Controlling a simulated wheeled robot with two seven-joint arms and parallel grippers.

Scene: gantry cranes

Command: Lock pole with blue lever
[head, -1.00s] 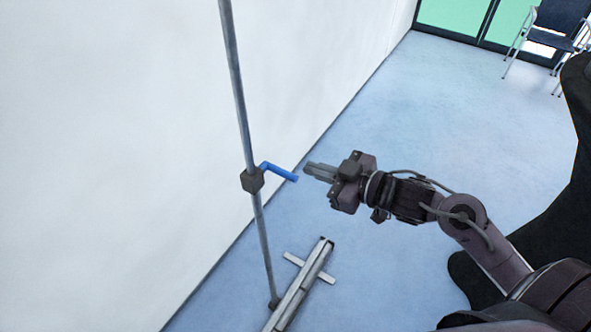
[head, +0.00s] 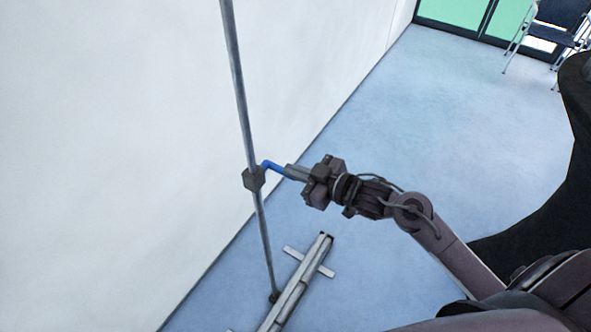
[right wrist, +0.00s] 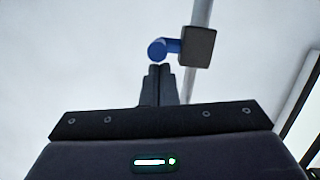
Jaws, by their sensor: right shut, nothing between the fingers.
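The grey pole (head: 238,85) stands in front of the white wall, with a dark clamp block (head: 254,179) partway up. The blue lever (head: 272,166) sticks out from the block to the right; its outer end is hidden by my right gripper (head: 290,172) in the head view. In the right wrist view my right gripper (right wrist: 158,72) has its fingers together and empty. The lever's round blue end (right wrist: 157,49) shows just above the fingertips, beside the block (right wrist: 198,47) on the pole (right wrist: 202,12). I cannot tell whether fingers and lever touch. My left gripper is out of view.
The pole's foot meets a metal base (head: 298,285) with a crossbar on the floor. The white wall (head: 110,150) is close behind the pole. Blue floor (head: 460,100) is open to the right, with a chair (head: 548,35) at the far top right.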

